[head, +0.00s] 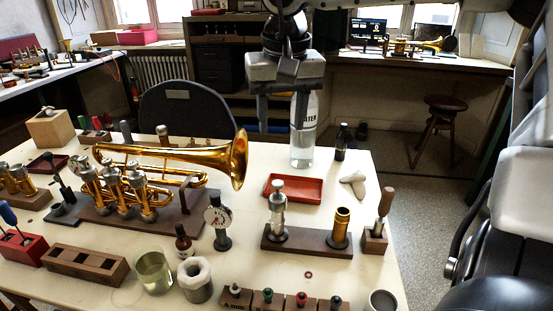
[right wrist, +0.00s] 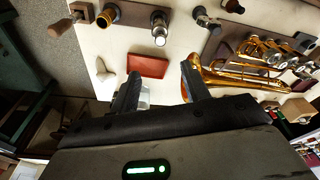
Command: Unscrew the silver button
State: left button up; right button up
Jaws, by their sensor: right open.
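A silver valve (head: 277,212) stands upright on a dark wooden block (head: 308,241). A small silver button (head: 277,185) appears to top it, too small to make out its thread. The valve also shows near the top of the right wrist view (right wrist: 159,30). My right gripper (head: 281,118) is open above the far side of the table, beyond the valve and higher than it. Its two fingers (right wrist: 160,88) are spread, with nothing gripped; part of the clear water bottle (right wrist: 144,97) shows beyond the gap. My left gripper is not in view.
The water bottle (head: 302,145) stands close by my right gripper. A red tray (head: 294,187) lies between it and the valve. A brass cylinder (head: 341,228) shares the block. The trumpet (head: 170,165), dial gauge (head: 218,220) and colored-button rack (head: 280,303) surround the area.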

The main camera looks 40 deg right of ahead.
aim_at(278, 182)
jog(key=f, duration=0.4)
jog(key=w+f, duration=0.1)
jog(key=f, duration=0.4)
jog(key=w+d+f, duration=0.1)
jog(key=f, duration=0.3)
jog(key=shift+f, duration=0.2)
grip_shut()
jog(key=c, duration=1)
grip_release()
grip_shut()
jog(key=shift+s+r+n, duration=0.1)
jog(key=shift+n, duration=1.1)
jog(key=shift+n+y, duration=0.4)
jog(key=shift+n, duration=1)
